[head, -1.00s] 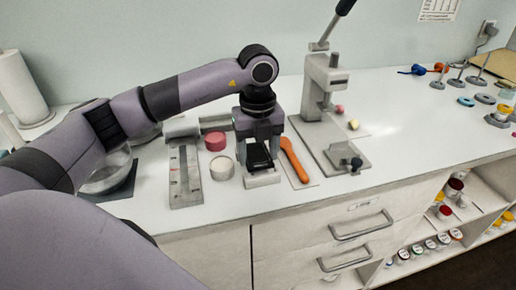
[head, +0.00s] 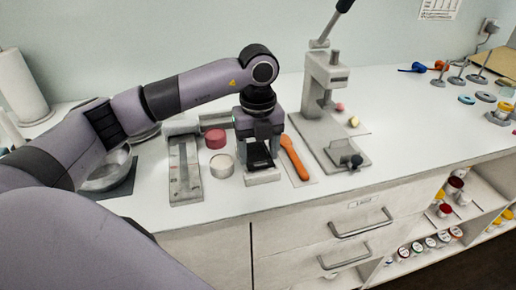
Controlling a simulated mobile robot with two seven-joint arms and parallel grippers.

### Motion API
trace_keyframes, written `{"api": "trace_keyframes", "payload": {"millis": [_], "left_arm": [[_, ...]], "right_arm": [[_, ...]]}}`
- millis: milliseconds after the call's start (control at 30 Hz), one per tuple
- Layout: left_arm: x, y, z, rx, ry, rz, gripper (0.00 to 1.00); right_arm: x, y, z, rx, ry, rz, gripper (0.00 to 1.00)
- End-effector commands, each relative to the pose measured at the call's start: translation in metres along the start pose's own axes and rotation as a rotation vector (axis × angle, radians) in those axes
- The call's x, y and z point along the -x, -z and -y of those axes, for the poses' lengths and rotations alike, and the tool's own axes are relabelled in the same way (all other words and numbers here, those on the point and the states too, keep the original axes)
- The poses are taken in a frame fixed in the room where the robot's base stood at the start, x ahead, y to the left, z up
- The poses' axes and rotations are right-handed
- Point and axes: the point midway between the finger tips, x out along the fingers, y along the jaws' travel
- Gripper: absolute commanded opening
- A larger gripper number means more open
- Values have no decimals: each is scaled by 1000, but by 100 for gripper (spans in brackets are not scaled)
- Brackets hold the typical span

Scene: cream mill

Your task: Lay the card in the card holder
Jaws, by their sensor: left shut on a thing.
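My left gripper (head: 260,152) points down over the small pale card holder (head: 263,178) near the front of the counter. Its jaws are shut on a dark, flat piece that looks like the card (head: 259,155). The card sits between the fingers, just above or touching the holder; I cannot tell which. The fingers hide part of the card and the back of the holder. My right gripper is not in view.
An orange spoon-like tool (head: 294,157) lies close right of the gripper. A pink round (head: 215,139) and a pale round tin (head: 221,166) stand left, beside a grey slotted block (head: 185,172). A lever press (head: 325,90) stands right.

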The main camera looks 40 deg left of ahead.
Motion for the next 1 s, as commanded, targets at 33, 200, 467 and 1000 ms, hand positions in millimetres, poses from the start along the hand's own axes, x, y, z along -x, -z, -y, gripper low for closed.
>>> {"api": "trace_keyframes", "payload": {"millis": [33,200,467,1000], "left_arm": [[-1,0,0,0,0,0,33],[-1,0,0,0,0,0,33],[-2,0,0,0,0,0,33],[-6,0,0,0,0,0,86]], "right_arm": [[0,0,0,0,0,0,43],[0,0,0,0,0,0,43],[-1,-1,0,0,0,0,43],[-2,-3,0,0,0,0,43]]}}
